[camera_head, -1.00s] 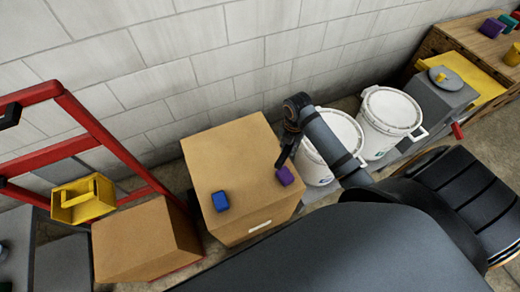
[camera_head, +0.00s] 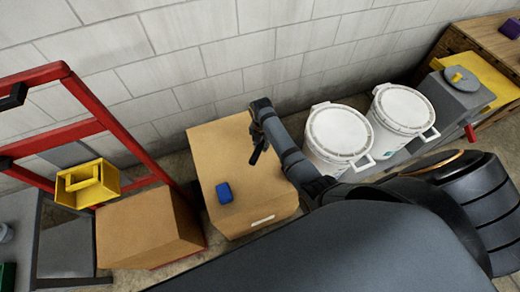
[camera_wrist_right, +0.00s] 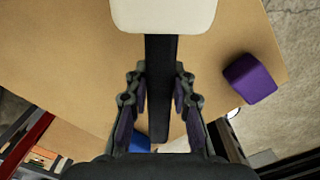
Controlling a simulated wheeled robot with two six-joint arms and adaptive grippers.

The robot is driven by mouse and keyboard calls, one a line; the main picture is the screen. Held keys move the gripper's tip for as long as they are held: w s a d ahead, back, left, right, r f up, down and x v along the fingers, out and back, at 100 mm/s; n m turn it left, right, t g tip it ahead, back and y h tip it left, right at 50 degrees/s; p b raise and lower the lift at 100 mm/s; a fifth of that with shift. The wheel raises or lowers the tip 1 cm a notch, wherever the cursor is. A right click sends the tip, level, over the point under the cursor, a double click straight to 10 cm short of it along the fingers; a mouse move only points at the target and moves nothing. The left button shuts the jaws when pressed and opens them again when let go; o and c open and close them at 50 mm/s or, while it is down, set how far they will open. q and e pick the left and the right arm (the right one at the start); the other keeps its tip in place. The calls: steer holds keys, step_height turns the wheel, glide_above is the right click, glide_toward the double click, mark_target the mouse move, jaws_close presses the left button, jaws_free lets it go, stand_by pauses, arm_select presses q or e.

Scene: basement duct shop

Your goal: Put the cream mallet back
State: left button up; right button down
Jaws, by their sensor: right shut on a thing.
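The cream mallet shows in the right wrist view, with its cream head (camera_wrist_right: 163,14) at the top edge and its dark handle (camera_wrist_right: 160,85) running down between my fingers. My right gripper (camera_wrist_right: 158,98) is shut on the handle. In the head view my right gripper (camera_head: 260,140) is over the top of a cardboard box (camera_head: 215,150). My left gripper is not in view.
A blue block (camera_head: 224,192) lies on the cardboard box. A purple block (camera_wrist_right: 249,78) lies near its edge, hidden in the head view. White buckets (camera_head: 338,130) stand right of the box. A lower box (camera_head: 145,230), yellow container (camera_head: 90,184) and red frame (camera_head: 110,125) are left.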

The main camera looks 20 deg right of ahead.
mark_target(260, 149)
steer(key=shift+w+a+f+b, duration=0.15)
steer(key=shift+f+b, duration=0.05)
steer(key=shift+f, duration=0.75)
steer(key=shift+w+a+f+b, duration=0.1)
steer(key=shift+f+b, duration=0.1)
steer(key=shift+f, duration=0.7)
steer(key=c, duration=1.1)
jaws_free()
steer(key=shift+s+f, duration=0.1)
steer(key=shift+c, duration=0.2)
step_height(260, 149, up, 12)
steer(key=shift+r+p, duration=0.15)
steer(key=shift+p, duration=0.75)
steer(key=shift+s, duration=0.1)
